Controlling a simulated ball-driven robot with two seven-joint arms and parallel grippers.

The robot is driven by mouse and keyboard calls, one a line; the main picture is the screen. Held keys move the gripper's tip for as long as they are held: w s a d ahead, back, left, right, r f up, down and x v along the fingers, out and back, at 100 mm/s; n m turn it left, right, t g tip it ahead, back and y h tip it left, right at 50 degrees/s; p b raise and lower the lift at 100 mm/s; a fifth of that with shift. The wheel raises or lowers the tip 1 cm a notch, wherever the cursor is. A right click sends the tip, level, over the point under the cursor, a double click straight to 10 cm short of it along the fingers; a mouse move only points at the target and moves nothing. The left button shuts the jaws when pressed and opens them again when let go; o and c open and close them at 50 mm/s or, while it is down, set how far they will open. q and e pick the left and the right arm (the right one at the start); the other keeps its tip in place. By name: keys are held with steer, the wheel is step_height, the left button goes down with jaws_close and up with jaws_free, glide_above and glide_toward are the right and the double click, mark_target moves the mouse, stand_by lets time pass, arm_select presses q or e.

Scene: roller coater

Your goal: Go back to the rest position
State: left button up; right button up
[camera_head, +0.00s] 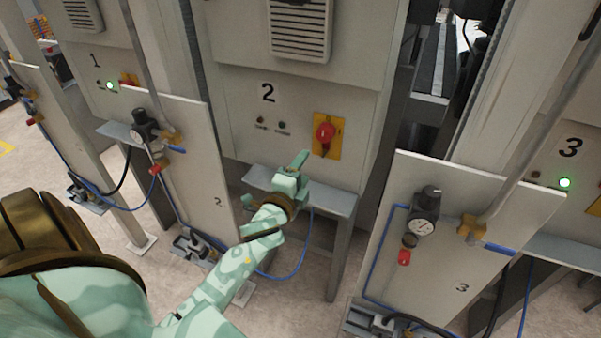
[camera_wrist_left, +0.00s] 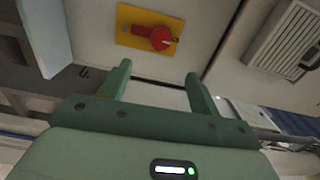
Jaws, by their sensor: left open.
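My left gripper (camera_head: 301,165) reaches forward from the lower left in the head view, above the small grey shelf of the panel marked 2. In the left wrist view its two green fingers (camera_wrist_left: 157,80) are apart with nothing between them. A red rotary switch (camera_head: 325,131) on a yellow plate sits on panel 2, just right of and beyond the gripper. The switch also shows in the left wrist view (camera_wrist_left: 160,38), ahead of the fingers and apart from them. My right gripper is in neither view.
The grey shelf (camera_head: 334,203) juts out below the gripper. A board with a pressure gauge (camera_head: 423,226) stands at the right, and another with a valve (camera_head: 145,128) at the left. Green lamps glow on panels 1 (camera_head: 109,85) and 3 (camera_head: 565,182). Blue hoses hang near the floor.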

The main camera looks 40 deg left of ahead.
arm_select(q)
steer(key=shift+s, duration=0.35)
stand_by(0.3)
steer(key=s+d+f+n+g+h+b, duration=0.1)
steer(key=s+d+f+n+g, duration=0.15)
steer(key=f, duration=0.85)
steer(key=s+d+f+n+g+h+b, duration=0.1)
steer(key=s+f+n+g, duration=0.2)
steer(key=f, duration=0.9)
steer(key=s+d+f+n+g+h+b, duration=0.1)
steer(key=s+f+n+g+b, duration=0.2)
steer(key=f, duration=0.8)
steer(key=s+d+f+n+g+b, duration=0.1)
steer(key=s+f+g+b, duration=0.1)
steer(key=s+f, duration=0.7)
steer(key=s+d+f+n+g+b, duration=0.1)
steer(key=s+d+f+g+b, duration=0.1)
steer(key=s+f, duration=0.7)
steer(key=s+d+f+n+g+h+b, duration=0.1)
steer(key=s+f, duration=0.8)
steer(key=s, duration=0.9)
steer(key=d+g+b, duration=0.1)
steer(key=g+b, duration=0.1)
steer(key=g, duration=0.1)
steer(key=shift+s+f+b, duration=0.2)
steer(key=shift+s+b, duration=0.15)
